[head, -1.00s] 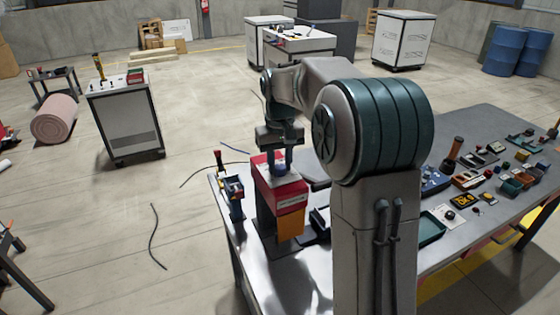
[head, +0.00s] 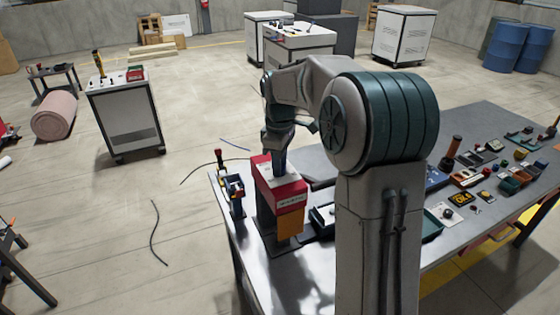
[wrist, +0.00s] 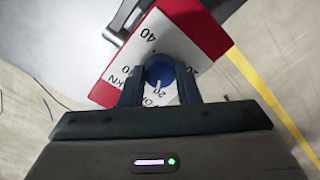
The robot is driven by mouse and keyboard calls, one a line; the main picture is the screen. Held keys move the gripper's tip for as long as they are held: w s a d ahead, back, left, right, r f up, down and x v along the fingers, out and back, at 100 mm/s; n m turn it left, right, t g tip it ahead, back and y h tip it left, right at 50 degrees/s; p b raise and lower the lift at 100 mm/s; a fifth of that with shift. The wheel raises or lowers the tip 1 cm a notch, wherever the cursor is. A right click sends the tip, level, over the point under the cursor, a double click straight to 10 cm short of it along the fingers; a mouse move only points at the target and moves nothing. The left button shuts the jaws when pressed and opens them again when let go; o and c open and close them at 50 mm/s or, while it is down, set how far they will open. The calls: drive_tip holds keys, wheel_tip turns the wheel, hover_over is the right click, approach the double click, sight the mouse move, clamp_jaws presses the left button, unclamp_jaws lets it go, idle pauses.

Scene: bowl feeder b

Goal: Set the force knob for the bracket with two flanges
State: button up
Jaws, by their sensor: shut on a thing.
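The force knob (wrist: 160,68) is a round blue knob with a white pointer line, on the white dial face (wrist: 128,72) of a red-topped press head. In the wrist view the dial shows printed numbers, including 40 and 20, and part of "kN". The pointer line lies toward the 20. My gripper (wrist: 161,84) is shut on the knob, one finger on each side. In the head view my gripper (head: 279,162) reaches down onto the top of the red press head (head: 284,190). Fingers hide part of the dial. I cannot make out a bracket with two flanges.
The press stands at the left end of the grey table (head: 285,285). A small blue device with a red-tipped lever (head: 235,190) stands left of it. Several small parts and bins, including a green tray (head: 432,228), lie on the right side.

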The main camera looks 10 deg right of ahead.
drive_tip(key=shift+r+n, duration=0.1)
drive_tip(key=shift+n, duration=0.6)
drive_tip(key=o, duration=1)
drive_tip(key=shift+c, duration=0.2)
wheel_tip(320, 180, up, 14)
